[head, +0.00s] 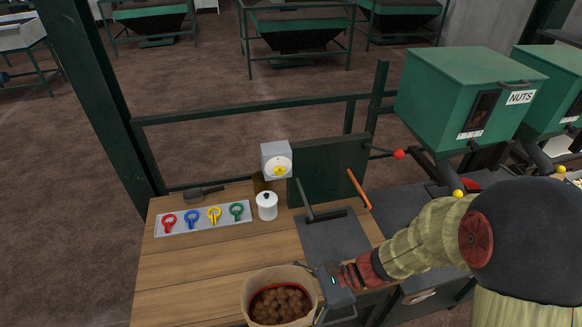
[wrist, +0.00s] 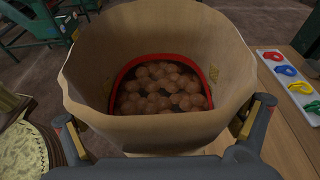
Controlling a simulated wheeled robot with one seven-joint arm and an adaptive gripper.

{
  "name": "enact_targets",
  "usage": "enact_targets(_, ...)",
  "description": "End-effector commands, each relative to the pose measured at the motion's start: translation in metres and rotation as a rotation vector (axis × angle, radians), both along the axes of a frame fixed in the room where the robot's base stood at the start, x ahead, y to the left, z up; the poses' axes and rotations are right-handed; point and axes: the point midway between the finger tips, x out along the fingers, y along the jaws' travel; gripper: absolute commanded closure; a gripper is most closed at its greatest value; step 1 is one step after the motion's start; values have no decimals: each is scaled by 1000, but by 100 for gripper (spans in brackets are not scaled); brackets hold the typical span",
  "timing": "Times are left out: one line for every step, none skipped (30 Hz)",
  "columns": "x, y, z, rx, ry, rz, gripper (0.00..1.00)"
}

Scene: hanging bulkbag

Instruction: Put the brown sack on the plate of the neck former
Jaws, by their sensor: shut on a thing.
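The brown sack (head: 249,290) is open-topped, upright and filled with round brown nuts, with a red band inside, at the bottom of the head view. It fills the middle of the wrist view (wrist: 160,125). My gripper (head: 314,291) is shut on the sack from its right side, one finger on each side in the wrist view. I cannot tell whether the sack's base touches the wooden bench. A dark grey plate (head: 326,236), apparently that of the neck former, lies to the sack's upper right. It has a lever and a black bar, and its top is empty.
A tray of coloured clips (head: 203,219), a white jar (head: 267,206) and a dial box (head: 276,160) stand behind the sack. An orange-handled lever (head: 359,189) rises behind the plate. A green NUTS hopper (head: 455,85) stands right. Bare bench (head: 190,270) lies left.

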Motion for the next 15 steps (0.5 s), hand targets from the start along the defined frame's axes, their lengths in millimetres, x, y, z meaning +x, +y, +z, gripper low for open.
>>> enact_targets(5, -3, 2, 2, -2, -19, 69)
enact_targets(7, -4, 2, 2, -2, -29, 69)
enact_targets(10, -6, 3, 2, -2, -43, 69)
enact_targets(12, -7, 3, 2, -2, -53, 69)
enact_targets(14, -9, 3, 2, -2, -63, 69)
enact_targets(17, -11, 3, 2, -2, -76, 69)
enact_targets(19, -12, 4, 2, -2, -86, 69)
enact_targets(21, -14, 4, 2, -2, -95, 69)
enact_targets(23, -16, 4, 2, -2, -107, 69)
enact_targets(25, -17, 4, 2, -2, -117, 69)
enact_targets(29, -20, 5, 3, -3, -136, 69)
enact_targets(35, -24, 5, 2, -3, -163, 69)
enact_targets(39, -26, 6, 2, -3, -180, 69)
enact_targets(42, -29, 6, 2, -4, -198, 69)
enact_targets(48, -33, 7, 2, -4, -224, 69)
